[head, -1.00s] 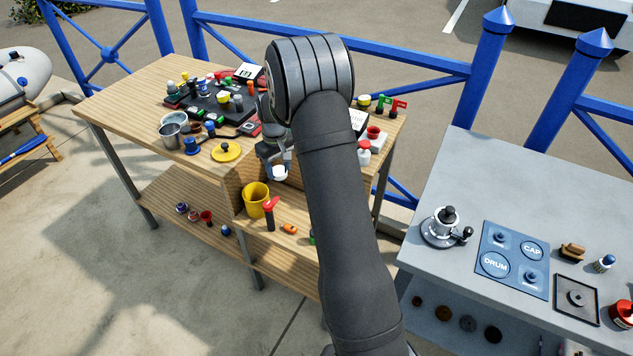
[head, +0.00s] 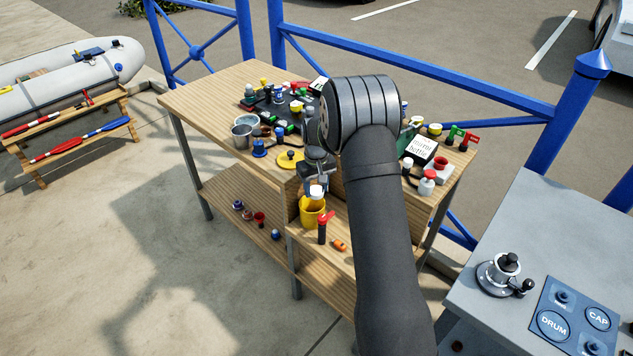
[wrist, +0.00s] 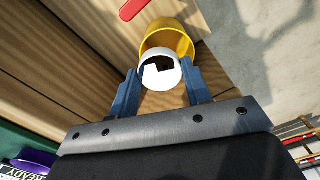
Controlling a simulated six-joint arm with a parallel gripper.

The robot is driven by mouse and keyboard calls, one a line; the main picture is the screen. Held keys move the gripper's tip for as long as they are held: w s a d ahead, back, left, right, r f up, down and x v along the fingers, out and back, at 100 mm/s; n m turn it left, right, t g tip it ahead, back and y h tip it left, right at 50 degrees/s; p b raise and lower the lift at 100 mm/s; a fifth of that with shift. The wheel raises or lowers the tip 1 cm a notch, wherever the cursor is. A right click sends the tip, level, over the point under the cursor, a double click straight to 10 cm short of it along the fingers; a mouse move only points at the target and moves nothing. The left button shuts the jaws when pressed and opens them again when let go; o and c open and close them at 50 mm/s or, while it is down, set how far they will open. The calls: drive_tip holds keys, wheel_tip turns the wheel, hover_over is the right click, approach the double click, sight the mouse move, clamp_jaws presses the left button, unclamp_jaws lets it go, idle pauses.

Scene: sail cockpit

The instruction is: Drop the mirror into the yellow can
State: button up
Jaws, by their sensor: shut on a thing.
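My gripper (wrist: 160,84) is shut on the mirror (wrist: 174,62), a small round white thing with a dark inside, held between the two blue-grey fingers. In the head view my gripper (head: 317,178) points down and the white mirror (head: 316,192) shows at its tip, overlapping the top of the yellow can (head: 311,217). In the wrist view the yellow can (wrist: 172,29) lies just beyond the mirror, which covers part of its opening. I cannot tell whether the mirror is inside the rim or above it. The can stands upright on the lower wooden shelf.
A red-topped dark tool (head: 323,230) and a small orange item (head: 339,244) stand close to the can on its right. A yellow lid (head: 290,160) and metal cups (head: 242,133) sit on the upper bench. A grey table (head: 490,320) is at the right.

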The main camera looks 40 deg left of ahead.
sight(316, 190)
drive_tip(key=shift+f, duration=0.1)
drive_tip(key=o, duration=1.1)
wheel_tip(316, 190, up, 18)
drive_tip(key=shift+f, duration=0.25)
wheel_tip(316, 190, down, 17)
drive_tip(key=shift+r, duration=0.5)
